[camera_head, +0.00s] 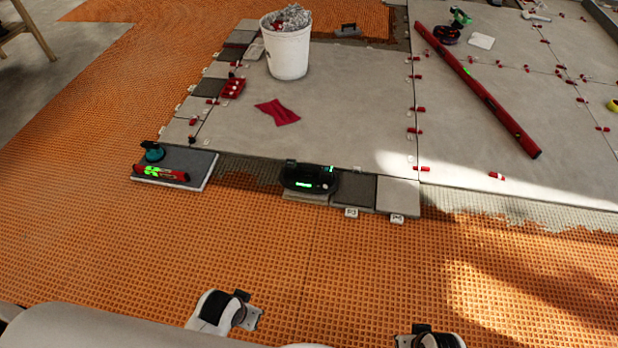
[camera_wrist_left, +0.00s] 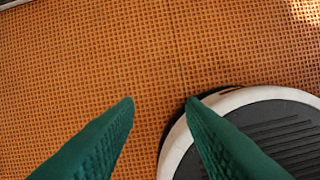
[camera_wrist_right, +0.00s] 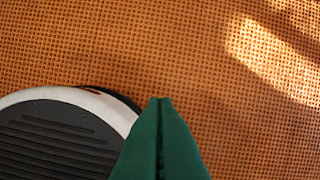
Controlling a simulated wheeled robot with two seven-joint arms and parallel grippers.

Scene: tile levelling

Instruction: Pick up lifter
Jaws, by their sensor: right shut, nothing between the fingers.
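A black handled device with green lit displays (camera_head: 310,180), which looks like the lifter, sits on small tiles along the front edge of the tiled area. A smaller teal-and-black knob-like tool (camera_head: 152,151) stands on a loose grey tile at the left; I cannot tell if it is also a lifter. My left gripper (camera_head: 246,314) is low in front of the device; its green fingers (camera_wrist_left: 160,100) are apart and empty. My right gripper (camera_head: 432,336) is at the bottom edge, further right; its green fingers (camera_wrist_right: 160,100) are pressed together. Neither gripper touches anything.
The loose tile (camera_head: 207,163) also bears a red level with a green display (camera_head: 162,172). A white bucket (camera_head: 288,52), a red cloth (camera_head: 278,112) and a long red level (camera_head: 480,90) lie further back. The orange mat (camera_head: 300,250) between me and the tiles is clear.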

